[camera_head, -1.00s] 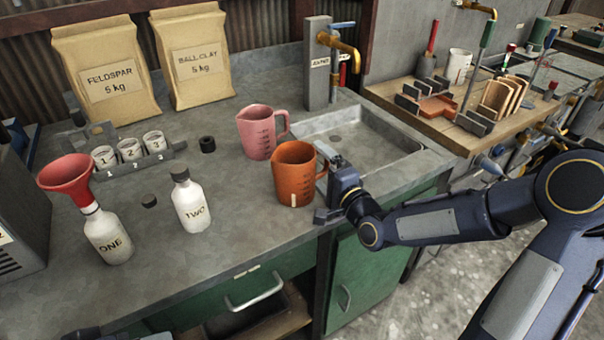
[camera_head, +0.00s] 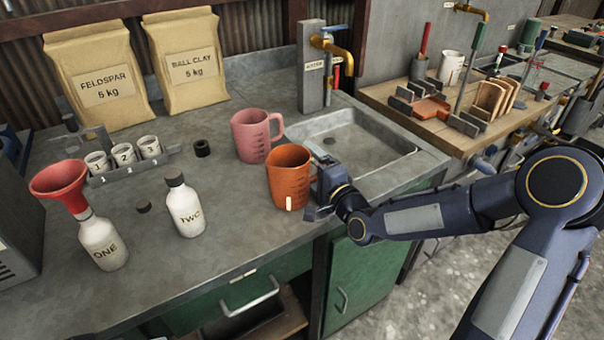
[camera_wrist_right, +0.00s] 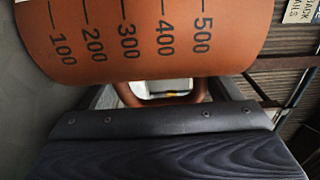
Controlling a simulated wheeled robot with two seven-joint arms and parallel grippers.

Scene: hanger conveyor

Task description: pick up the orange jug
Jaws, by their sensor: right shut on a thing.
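The orange jug (camera_head: 289,180) stands upright near the front edge of the grey worktop, just left of the sink. My right gripper (camera_head: 322,178) reaches in from the right and is shut on its handle. In the right wrist view the jug's orange wall (camera_wrist_right: 150,40) with its printed scale fills the top. Its handle (camera_wrist_right: 135,98) loops down between the fingers there. I cannot see a gap between jug and worktop. My left gripper is not in view.
A pink jug (camera_head: 252,137) stands close behind the orange one. The sink (camera_head: 405,152) lies to the right. Bottle TWO (camera_head: 185,208) and bottle ONE (camera_head: 103,243) with a red funnel (camera_head: 62,182) stand at left. Worktop between bottle TWO and the jug is clear.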

